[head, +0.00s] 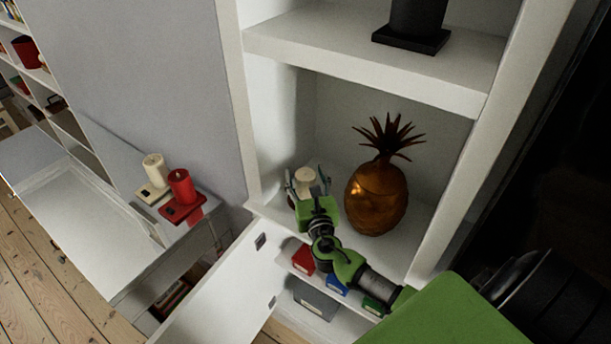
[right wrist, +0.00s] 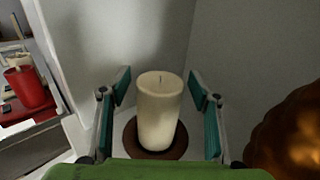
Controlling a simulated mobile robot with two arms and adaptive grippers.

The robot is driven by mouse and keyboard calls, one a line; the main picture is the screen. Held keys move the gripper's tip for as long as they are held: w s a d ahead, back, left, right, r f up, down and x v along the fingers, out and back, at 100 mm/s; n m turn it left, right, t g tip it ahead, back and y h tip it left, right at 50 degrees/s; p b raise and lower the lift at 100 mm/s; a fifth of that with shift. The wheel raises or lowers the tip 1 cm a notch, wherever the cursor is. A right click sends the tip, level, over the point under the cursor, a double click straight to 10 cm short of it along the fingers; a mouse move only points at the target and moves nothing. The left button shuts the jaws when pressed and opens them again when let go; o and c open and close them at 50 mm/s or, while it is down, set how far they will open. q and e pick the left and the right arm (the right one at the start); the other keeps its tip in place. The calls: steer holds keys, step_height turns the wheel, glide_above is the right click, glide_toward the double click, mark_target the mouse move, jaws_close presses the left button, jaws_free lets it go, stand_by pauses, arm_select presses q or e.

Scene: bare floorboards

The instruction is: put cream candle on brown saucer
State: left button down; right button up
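A cream candle (right wrist: 160,112) stands upright on a round brown saucer (right wrist: 183,143) on the white shelf, in the right wrist view. The candle's top also shows in the head view (head: 305,175); the saucer is mostly hidden there behind my gripper. My right gripper (head: 307,184) is open, its two teal-padded fingers (right wrist: 160,92) on either side of the candle with visible gaps. My left gripper is not in view.
A golden pineapple ornament (head: 376,195) stands close right of my gripper. A second cream candle (head: 154,168) and a red candle (head: 181,186) on square bases stand on the white unit at left. A shelf board (head: 360,65) is above; an open white door (head: 215,300) hangs below.

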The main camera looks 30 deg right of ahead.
steer(key=shift+r, duration=0.2)
steer(key=b+v, duration=0.2)
steer(key=v, duration=1)
steer(key=shift+a+f, duration=0.1)
steer(key=shift+f, duration=0.05)
